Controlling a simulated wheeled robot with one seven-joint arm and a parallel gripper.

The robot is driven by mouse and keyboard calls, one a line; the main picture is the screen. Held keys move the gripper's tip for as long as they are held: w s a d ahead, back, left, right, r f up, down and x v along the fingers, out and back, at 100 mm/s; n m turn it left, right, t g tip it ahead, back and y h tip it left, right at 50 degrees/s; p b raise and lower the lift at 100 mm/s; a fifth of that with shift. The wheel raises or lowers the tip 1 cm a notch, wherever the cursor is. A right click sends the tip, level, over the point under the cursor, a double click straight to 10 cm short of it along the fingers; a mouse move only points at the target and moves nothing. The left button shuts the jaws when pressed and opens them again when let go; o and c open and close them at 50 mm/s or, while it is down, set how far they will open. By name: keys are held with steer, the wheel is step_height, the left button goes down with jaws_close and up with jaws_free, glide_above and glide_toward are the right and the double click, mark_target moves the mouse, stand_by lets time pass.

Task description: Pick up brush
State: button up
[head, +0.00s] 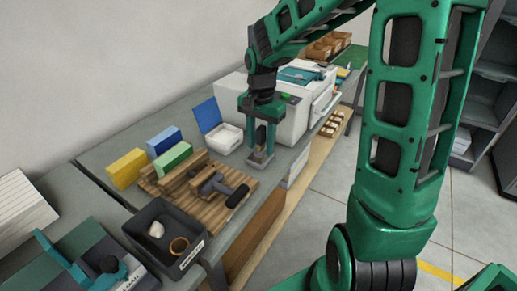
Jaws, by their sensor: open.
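My gripper (260,149) points down near the front edge of the grey bench, with its green fingers apart. A small dark upright piece (261,134) shows between the fingers, above a pale grey block-like base (260,160) at the fingertips. It may be the brush, but it is too small and too covered to be sure. I cannot tell whether the fingers touch it. A black-handled tool (237,196) with a dark grey head lies on the ribbed wooden rack, to the left of and nearer than my gripper.
Blue, green and yellow boxes (126,169) stand behind the wooden rack (196,204). A black tray (150,215) holds a white lump and a brown ring.

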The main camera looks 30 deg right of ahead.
steer(key=shift+f, duration=0.35)
steer(key=shift+c, duration=0.7)
jaws_close()
steer(key=shift+r, duration=0.1)
